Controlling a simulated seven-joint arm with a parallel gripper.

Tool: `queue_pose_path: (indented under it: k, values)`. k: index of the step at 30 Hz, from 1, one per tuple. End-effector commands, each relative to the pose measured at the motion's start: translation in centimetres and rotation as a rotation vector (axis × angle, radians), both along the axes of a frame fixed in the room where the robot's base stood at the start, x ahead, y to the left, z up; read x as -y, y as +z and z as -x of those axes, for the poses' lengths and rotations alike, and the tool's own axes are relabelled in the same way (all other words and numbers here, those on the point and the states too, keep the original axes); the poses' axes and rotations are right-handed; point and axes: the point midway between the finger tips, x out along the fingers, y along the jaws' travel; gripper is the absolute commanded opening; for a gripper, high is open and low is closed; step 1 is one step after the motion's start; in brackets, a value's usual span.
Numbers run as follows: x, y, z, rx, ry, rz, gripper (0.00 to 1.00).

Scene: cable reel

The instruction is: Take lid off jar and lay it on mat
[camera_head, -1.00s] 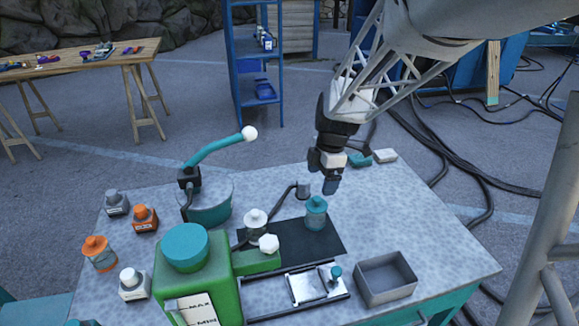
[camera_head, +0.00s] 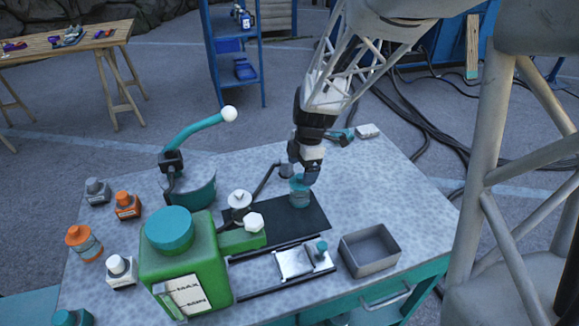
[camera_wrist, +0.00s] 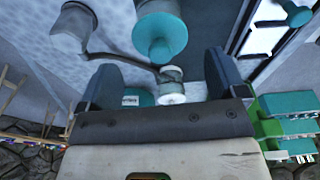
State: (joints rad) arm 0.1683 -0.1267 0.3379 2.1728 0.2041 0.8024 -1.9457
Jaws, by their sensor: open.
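A teal jar (camera_head: 300,198) stands upright near the far right part of a dark mat (camera_head: 315,220). Its teal lid (camera_head: 298,183) sits on top; the lid's flared rim and small knob also show in the wrist view (camera_wrist: 158,38). My gripper (camera_head: 305,172) is just above the jar and partly covers its top in the head view. In the wrist view my gripper (camera_wrist: 163,80) has its two fingers wide apart with nothing between them. The lid appears beyond the fingertips, roughly centred between them; I cannot tell the exact gap.
A green tank (camera_head: 185,262) with a teal cap and a white-knobbed valve (camera_head: 240,200) stand left of the mat. A sliding plate (camera_head: 300,262) and an open grey tray (camera_head: 370,250) are in front. The mat is bare left and in front of the jar.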

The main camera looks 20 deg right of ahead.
Motion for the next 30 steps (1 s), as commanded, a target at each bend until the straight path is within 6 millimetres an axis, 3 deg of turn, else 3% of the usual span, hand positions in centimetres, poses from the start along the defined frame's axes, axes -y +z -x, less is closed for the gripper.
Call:
queue_pose_path:
  k: [9,27,30]
  values:
    - [-0.4,-3.1,0.1,-0.001,0.001,0.0,0.9]
    - [-0.4,-3.2,0.1,0.0,0.001,0.0,0.9]
    - [-0.4,-3.2,0.1,0.0,0.0,0.0,0.75]
